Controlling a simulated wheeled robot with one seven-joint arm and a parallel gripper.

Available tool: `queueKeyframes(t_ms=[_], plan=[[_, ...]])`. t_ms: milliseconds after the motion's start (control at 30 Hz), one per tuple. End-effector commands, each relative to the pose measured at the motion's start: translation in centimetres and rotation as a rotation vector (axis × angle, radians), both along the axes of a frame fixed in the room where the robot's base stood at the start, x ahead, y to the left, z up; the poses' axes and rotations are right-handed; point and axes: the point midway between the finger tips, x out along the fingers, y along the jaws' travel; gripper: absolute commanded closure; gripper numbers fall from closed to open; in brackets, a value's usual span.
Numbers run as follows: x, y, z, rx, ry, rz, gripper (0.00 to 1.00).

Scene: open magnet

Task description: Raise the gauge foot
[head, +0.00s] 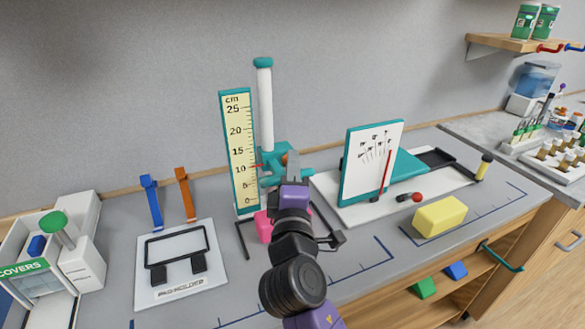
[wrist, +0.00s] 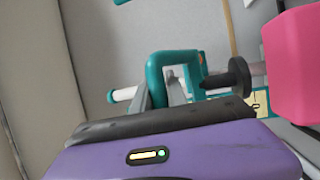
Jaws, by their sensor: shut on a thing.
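The height gauge has a white post (head: 264,108) with a teal cap and a cm scale (head: 238,140). Its teal carriage (head: 270,168) sits on the post, with a red pointer near the 10 mark. My gripper (head: 292,168) is at the carriage's right side and hides part of it. In the wrist view my gripper (wrist: 168,92) is shut on a teal loop handle (wrist: 160,58). A pink block (head: 262,226) stands low by the scale, partly behind my arm; it also shows in the wrist view (wrist: 292,68). The foot itself is not clearly visible.
A white board with a teal frame (head: 360,180) stands to the right, with a yellow block (head: 440,215) in front. A pad holder (head: 180,265) and blue and orange straps lie left. A covers box (head: 50,255) is far left. The wall is close behind.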

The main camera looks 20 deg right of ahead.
Motion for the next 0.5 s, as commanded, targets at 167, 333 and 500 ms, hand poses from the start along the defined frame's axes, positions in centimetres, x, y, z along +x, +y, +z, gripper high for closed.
queueKeyframes(t_ms=[167,333,500], plan=[[0.0,0.1,4.3,0.000,-0.007,0.002,1.00],[0.0,0.1,7.3,0.000,-0.008,0.003,1.00],[0.0,0.1,9.7,0.001,-0.007,0.003,1.00]])
